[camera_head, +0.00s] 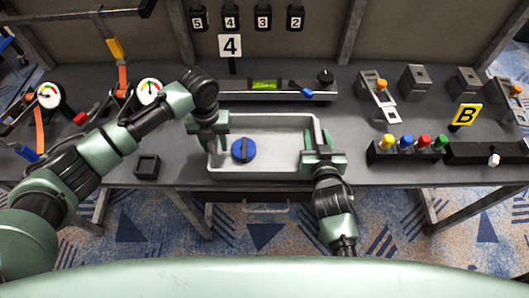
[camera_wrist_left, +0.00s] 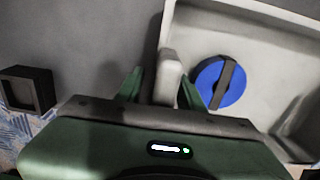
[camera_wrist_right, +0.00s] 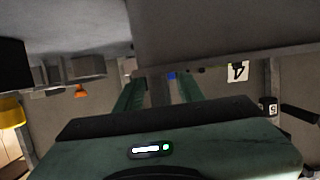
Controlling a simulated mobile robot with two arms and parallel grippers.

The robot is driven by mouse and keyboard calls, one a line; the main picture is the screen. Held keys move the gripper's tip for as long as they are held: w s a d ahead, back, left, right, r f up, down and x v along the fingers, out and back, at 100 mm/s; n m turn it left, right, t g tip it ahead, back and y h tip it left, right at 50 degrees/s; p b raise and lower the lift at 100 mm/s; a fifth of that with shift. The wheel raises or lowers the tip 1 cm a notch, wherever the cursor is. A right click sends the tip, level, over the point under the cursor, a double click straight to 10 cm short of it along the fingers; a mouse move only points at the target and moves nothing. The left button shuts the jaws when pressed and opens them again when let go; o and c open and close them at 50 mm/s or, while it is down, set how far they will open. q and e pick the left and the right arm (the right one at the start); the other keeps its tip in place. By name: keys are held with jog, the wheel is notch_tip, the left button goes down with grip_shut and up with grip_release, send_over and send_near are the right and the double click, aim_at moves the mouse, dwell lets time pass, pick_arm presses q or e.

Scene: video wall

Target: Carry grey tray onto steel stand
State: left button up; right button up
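The grey tray (camera_head: 275,172) lies on the dark bench top near its front edge, with a round blue knob-like piece (camera_head: 243,151) inside. My left gripper (camera_head: 209,138) is at the tray's left side. In the left wrist view its open fingers (camera_wrist_left: 162,88) straddle a pale upright part of the tray (camera_wrist_left: 168,75), with a gap on the left. My right gripper (camera_head: 320,146) is at the tray's right side. In the right wrist view its fingers (camera_wrist_right: 160,88) stand apart on either side of a grey part. I cannot clearly make out the steel stand.
Behind the tray lies a bar with a green level (camera_head: 265,85). A small black box (camera_head: 147,166) sits to its left. Gauges (camera_head: 150,91) stand at left.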

pick_arm(q)
notch_tip(320, 180, up, 10)
jog(key=shift+f, duration=0.15)
jog(key=shift+r, duration=0.45)
pick_arm(e)
jog(key=shift+s, duration=0.2)
jog(key=v, duration=1.1)
jog(key=shift+s+r, duration=0.2)
jog(key=shift+s, duration=0.1)
